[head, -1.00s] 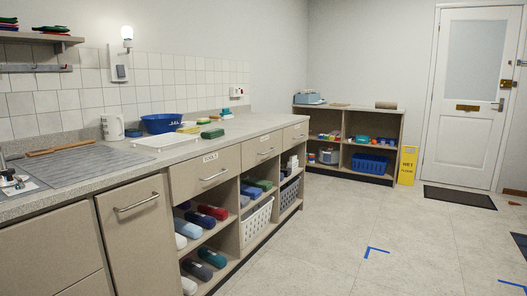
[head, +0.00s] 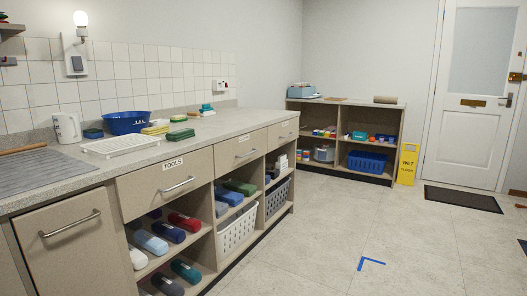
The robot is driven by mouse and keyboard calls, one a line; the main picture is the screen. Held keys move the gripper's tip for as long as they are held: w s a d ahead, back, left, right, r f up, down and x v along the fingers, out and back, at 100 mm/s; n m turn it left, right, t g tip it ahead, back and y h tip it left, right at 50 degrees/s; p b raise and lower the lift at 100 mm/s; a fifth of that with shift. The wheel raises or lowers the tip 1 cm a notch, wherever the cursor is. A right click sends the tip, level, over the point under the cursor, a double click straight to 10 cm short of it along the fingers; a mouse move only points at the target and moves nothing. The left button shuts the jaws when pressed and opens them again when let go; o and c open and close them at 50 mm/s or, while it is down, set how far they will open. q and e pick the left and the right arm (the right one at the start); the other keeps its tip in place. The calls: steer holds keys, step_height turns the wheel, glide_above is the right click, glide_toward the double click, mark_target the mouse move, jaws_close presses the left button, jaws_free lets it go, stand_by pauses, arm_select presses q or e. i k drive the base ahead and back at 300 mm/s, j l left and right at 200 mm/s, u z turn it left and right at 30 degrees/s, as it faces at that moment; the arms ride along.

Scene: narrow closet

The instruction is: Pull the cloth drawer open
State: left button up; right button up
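Three shut drawers run along the top of the counter unit in the head view. The nearest drawer (head: 145,192) has a bar handle and a label reading TOOLS. The middle drawer (head: 226,158) has a bar handle and a small label too small to read for certain. The far drawer (head: 275,140) also has a handle; its label is not legible. I cannot tell from the lettering which one is the cloth drawer. Neither of my grippers is in view.
A cupboard door (head: 65,250) with a handle is at the near left. Open shelves below the drawers hold rolled cloths and a white basket (head: 238,230). A white tray (head: 122,144) and blue bowl (head: 125,122) stand on the counter (head: 210,130).

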mark_target(231, 154)
steer(key=i+l, duration=0.45)
steer(key=i, duration=0.15)
steer(key=i+l+z, duration=0.1)
steer(key=i+l, duration=0.35)
steer(key=i, duration=0.1)
